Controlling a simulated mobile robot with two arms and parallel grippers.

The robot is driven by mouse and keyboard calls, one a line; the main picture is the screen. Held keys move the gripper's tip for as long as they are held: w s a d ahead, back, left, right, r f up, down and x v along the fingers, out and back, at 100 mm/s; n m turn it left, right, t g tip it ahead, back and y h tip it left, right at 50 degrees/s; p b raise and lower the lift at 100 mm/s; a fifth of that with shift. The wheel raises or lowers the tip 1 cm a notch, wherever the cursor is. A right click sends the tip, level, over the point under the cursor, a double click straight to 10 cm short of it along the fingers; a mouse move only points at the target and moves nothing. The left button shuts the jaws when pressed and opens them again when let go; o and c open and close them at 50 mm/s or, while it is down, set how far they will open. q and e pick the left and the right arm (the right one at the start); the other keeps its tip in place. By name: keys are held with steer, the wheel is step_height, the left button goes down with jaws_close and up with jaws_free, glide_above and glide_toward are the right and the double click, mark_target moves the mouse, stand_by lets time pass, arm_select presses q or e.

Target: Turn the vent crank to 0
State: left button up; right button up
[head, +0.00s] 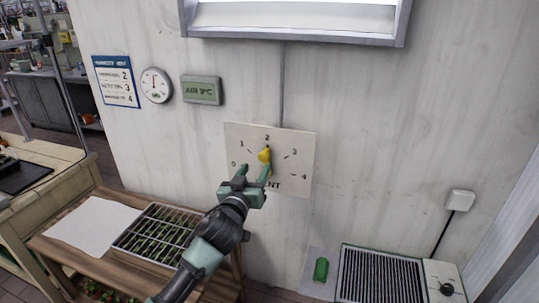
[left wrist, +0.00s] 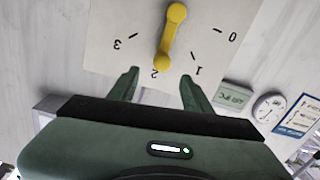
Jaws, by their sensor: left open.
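The vent crank (head: 265,155) is a yellow lever on a pale dial plate (head: 300,143) marked 0 to 4 on the wall. In the left wrist view, which is upside down, the crank (left wrist: 170,38) runs from its round hub toward the mark 2, its end close to that number. My left gripper (head: 254,170) is in front of the lower part of the plate and covers part of its lettering. Its fingers (left wrist: 158,82) are open and empty, with the crank's end just past the gap between the tips. My right gripper is not in view.
A window frame (head: 290,37) is above the plate. A notice (head: 116,82), a round gauge (head: 156,85) and an air temperature display (head: 202,90) hang to the left. A bench with a seedling tray (head: 152,233) is below left. A heater (head: 380,276) stands lower right.

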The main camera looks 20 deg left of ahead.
mark_target(261, 159)
arm_select(q)
steer(key=w+p, duration=0.1)
steer(key=w, duration=0.5)
steer(key=shift+a, duration=0.1)
steer(key=shift+w+f+p, duration=0.1)
steer(key=shift+w+p, duration=0.2)
steer(key=shift+w, duration=0.4)
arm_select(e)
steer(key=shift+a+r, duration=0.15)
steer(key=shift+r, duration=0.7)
arm_select(q)
jaws_close()
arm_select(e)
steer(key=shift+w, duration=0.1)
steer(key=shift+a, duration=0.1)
